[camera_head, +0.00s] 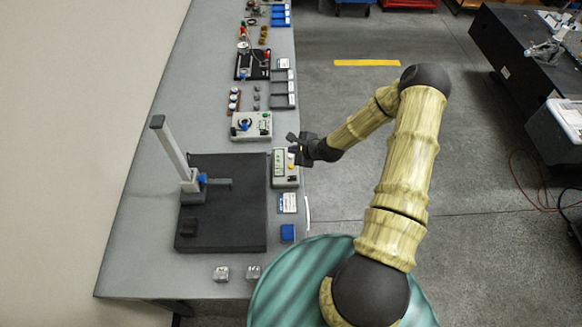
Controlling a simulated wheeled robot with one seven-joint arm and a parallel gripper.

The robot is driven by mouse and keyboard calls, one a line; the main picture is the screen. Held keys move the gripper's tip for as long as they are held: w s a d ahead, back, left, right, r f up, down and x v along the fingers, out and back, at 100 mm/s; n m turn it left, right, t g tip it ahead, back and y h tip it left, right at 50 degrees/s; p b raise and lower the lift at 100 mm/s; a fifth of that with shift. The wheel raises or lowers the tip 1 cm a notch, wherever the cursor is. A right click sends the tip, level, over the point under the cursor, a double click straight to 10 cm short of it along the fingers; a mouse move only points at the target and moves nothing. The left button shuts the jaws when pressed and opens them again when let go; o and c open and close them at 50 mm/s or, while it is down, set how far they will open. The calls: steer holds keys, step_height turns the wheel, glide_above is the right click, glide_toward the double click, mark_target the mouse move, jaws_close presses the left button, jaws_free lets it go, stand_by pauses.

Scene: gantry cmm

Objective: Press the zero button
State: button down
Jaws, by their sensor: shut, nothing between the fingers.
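A small light-coloured readout box (283,181) with a greenish display panel stands near the right edge of the grey bench, beside the dark plate. Small coloured spots show on its right part, one of them yellow (291,165). The labels are too small to read, so I cannot tell which one is the zero button. My gripper (296,145) is dark, shut and empty. It appears over or just beyond the upper right corner of the box and hides part of it. I cannot tell its height above the box or whether it touches.
A dark plate (225,230) with a grey upright post (172,150) lies left of the box.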

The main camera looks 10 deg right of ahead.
steer(key=shift+f+b, duration=2.15)
steer(key=shift+f, duration=1.25)
steer(key=shift+f, duration=0.1)
steer(key=shift+f+b, duration=0.3)
steer(key=shift+b, duration=0.1)
steer(key=shift+f+b, duration=0.35)
steer(key=shift+f, duration=0.1)
steer(key=shift+r+p, duration=0.55)
steer(key=shift+r, duration=0.35)
steer(key=shift+r, duration=0.1)
step_height(320, 180, up, 5)
steer(key=p, duration=0.3)
